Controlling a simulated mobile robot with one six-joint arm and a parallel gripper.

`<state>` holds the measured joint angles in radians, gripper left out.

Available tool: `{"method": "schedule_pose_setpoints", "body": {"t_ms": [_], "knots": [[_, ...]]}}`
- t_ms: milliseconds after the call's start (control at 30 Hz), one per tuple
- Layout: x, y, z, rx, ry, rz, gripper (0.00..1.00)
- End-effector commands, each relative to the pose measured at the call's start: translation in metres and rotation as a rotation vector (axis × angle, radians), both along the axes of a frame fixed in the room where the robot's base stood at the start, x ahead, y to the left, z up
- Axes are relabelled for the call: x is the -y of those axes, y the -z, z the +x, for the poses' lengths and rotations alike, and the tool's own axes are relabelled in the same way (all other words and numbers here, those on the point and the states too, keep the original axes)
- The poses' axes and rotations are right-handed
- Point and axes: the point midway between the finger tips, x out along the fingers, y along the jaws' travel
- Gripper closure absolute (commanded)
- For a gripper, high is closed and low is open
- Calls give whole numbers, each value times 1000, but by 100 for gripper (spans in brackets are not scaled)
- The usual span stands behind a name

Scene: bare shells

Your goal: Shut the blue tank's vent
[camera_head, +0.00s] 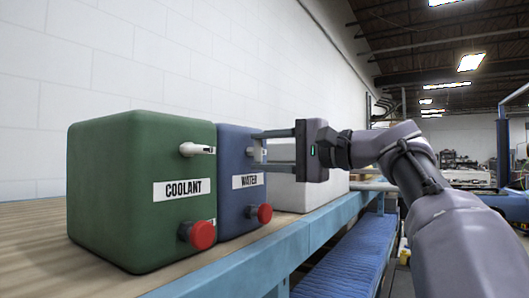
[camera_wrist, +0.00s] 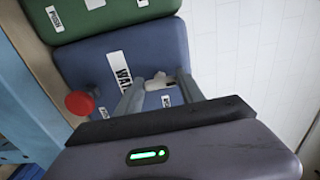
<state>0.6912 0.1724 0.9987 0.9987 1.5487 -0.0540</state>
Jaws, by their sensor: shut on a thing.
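The blue tank (camera_head: 232,206) stands on the bench, labelled WATER; it also shows in the wrist view (camera_wrist: 150,45). Its vent is a small white lever (camera_wrist: 157,80) on the front face, above the label. My gripper (camera_head: 260,151) reaches in from the right with its fingers at the lever, one on each side. In the wrist view my gripper (camera_wrist: 158,84) is shut on the lever. In the head view the fingers partly hide the vent.
A green COOLANT tank (camera_head: 120,200) stands on the left, against the blue one, with its own white lever (camera_head: 197,149) and red knob (camera_head: 202,235). The blue tank's red knob (camera_head: 265,213) is low on its front. A white tank (camera_head: 310,192) stands beyond.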

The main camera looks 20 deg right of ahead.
Motion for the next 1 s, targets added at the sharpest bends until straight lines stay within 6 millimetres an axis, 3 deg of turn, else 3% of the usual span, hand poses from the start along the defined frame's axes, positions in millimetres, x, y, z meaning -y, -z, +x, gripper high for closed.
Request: {"method": "schedule_pose_setpoints", "body": {"t_ms": [33,133,533,667,1000], "knots": [[0,0,0,0,1,-2,51],[0,0,0,0,1,-2,33],[6,1,-8,1,3,-1,33],[24,2,-33,1,7,-1,33],[80,1,-118,1,6,-1,33]]}}
